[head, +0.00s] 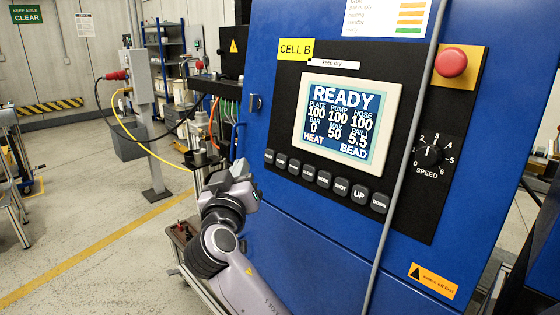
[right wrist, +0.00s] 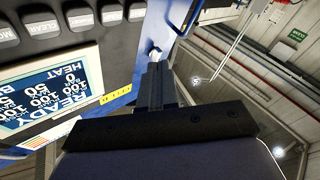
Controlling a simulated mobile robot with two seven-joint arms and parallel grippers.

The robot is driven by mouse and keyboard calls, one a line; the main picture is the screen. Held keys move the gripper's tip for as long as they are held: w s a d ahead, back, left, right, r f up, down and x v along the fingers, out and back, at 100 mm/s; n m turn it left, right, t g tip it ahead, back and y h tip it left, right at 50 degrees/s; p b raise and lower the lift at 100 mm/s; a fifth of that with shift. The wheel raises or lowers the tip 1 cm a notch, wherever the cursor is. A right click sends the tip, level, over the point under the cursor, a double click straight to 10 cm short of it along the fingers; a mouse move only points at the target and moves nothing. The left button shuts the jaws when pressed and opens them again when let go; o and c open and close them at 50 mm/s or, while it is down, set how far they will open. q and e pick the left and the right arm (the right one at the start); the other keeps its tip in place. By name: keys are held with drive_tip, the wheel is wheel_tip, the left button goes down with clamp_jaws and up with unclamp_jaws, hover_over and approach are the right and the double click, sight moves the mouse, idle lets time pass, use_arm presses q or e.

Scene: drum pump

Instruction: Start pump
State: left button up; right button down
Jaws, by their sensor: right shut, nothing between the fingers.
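The blue pump cabinet carries a black control panel (head: 284,134) with a lit screen (head: 341,116) reading READY, bar 0, max 50, HEAT and BEAD. Below the screen runs a row of dark push buttons; CLEAR, MODE, SHOT, UP (head: 359,195) and DOWN (head: 379,203) are at its right part. My right gripper (head: 240,169) is left of the button row, apart from it as far as I can see. In the right wrist view its fingers (right wrist: 156,68) are together and empty, with the screen (right wrist: 55,90) and buttons (right wrist: 78,18) at the left. My left gripper is out of view.
A red stop button (head: 451,62) on a yellow plate and a speed dial (head: 430,155) are on the panel's right. A grey cable (head: 404,158) crosses the cabinet front. A handle (head: 239,142) is on the cabinet's left side. Open floor lies left.

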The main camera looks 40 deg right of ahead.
sight(282, 162)
drive_tip(key=d+f, duration=0.1)
drive_tip(key=d, duration=0.6)
drive_tip(key=shift+w+d+f, duration=0.15)
drive_tip(key=shift+w+d, duration=0.05)
drive_tip(key=shift+w, duration=0.1)
idle(1.8)
drive_tip(key=shift+d+f, duration=0.1)
drive_tip(key=shift+d, duration=0.25)
drive_tip(key=shift+d, duration=0.5)
idle(0.6)
drive_tip(key=shift+a+b, duration=0.1)
drive_tip(key=shift+b, duration=0.2)
drive_tip(key=shift+a, duration=0.75)
drive_tip(key=shift+a, duration=0.1)
